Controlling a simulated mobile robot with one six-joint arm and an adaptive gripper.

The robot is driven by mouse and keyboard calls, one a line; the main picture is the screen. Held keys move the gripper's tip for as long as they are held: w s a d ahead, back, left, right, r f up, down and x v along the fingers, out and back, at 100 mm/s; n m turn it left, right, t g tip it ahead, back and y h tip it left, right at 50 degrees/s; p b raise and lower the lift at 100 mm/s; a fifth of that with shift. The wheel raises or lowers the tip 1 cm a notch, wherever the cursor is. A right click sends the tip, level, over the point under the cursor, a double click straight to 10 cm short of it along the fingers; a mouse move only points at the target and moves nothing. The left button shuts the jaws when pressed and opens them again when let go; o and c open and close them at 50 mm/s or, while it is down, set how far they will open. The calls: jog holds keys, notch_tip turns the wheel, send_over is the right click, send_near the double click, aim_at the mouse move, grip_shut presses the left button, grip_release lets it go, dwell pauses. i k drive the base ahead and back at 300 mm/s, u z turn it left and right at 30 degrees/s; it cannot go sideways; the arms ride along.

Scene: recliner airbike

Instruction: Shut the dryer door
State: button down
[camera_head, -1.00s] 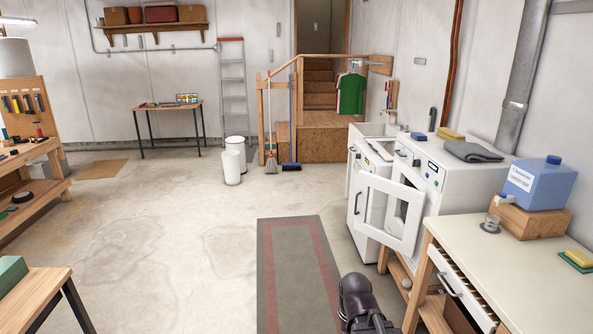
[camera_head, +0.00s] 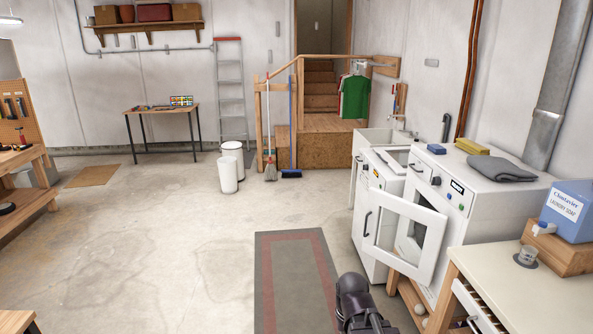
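The dryer (camera_head: 468,196) is the white machine on the right, with a knob and small display on its front panel. Its dryer door (camera_head: 432,231) is a white frame around a clear pane and stands open, swung out toward the left. A dark handle (camera_head: 367,223) sits on the door's left edge. My gripper's fingertips cannot be made out.
A counter (camera_head: 497,258) with a drawer stands in front of the dryer at right, bearing a blue laundry soap container (camera_head: 570,212). Another white machine (camera_head: 377,178) stands behind the dryer. A grey mat with a red border (camera_head: 280,290) lies on open floor to the left.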

aim_at(436, 222)
jog(key=i, duration=1.35)
